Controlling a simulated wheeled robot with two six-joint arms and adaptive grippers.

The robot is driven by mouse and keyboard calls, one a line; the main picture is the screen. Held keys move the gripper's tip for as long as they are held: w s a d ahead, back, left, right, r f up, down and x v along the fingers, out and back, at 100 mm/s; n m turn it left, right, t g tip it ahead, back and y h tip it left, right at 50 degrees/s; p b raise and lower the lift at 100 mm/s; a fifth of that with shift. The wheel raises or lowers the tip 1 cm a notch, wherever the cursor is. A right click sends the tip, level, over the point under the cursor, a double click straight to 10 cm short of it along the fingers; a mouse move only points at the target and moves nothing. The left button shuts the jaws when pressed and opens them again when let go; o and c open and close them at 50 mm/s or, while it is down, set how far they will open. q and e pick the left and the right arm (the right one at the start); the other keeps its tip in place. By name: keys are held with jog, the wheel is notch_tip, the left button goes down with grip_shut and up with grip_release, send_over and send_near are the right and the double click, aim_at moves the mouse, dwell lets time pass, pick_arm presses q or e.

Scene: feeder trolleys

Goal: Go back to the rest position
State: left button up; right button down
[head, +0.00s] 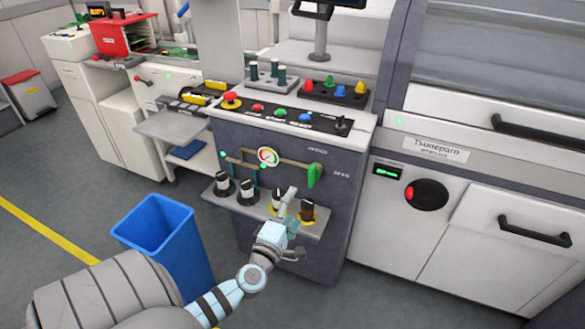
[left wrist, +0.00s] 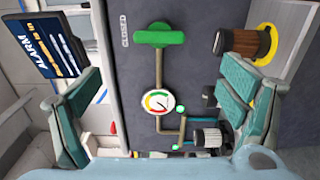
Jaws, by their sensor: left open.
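My left gripper (head: 288,214) is in front of the dark grey control cabinet (head: 345,215), at its small knob shelf (head: 262,212). Its teal fingers stand wide apart in the left wrist view (left wrist: 160,108), with nothing between their tips. The brown and black knob (head: 308,210) on a yellow ring is just right of the gripper; it also shows beyond the right finger in the left wrist view (left wrist: 248,43). A white and black knob (head: 278,197) is partly hidden behind the gripper. I cannot tell whether a finger touches either knob. My right gripper is not in view.
A green valve handle (head: 314,175) and a round gauge (head: 268,157) sit on the cabinet's front pipe. A blue bin (head: 160,228) stands on the floor left of my arm. A white machine with handles (head: 470,215) is on the right. Floor is open at far left.

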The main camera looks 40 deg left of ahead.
dwell(0.3)
pick_arm(q)
jog(key=s+d+f+m+g+h, duration=0.2)
jog(key=f+m, duration=0.4)
jog(key=f, duration=0.1)
jog(key=s+d+f+m+g+h, duration=0.1)
jog(key=f+m+h, duration=0.1)
jog(key=f+m, duration=0.4)
jog(key=s+d+f+m+g+p, duration=0.25)
jog(key=s+f+m+g, duration=0.3)
jog(key=s+f, duration=0.85)
jog(key=s+d+f+m+g+p, duration=0.2)
jog(key=s+d+f+g, duration=0.1)
jog(key=s, duration=0.7)
jog(key=s+d+f+m+g+h+p, duration=0.1)
jog(key=s+d+f+m+g, duration=0.2)
jog(key=s, duration=0.8)
jog(key=shift+s+d+f+g+p, duration=0.15)
jog(key=shift+s+f+g+p, duration=0.2)
jog(key=shift+f+g, duration=0.45)
jog(key=shift+w+f, duration=0.1)
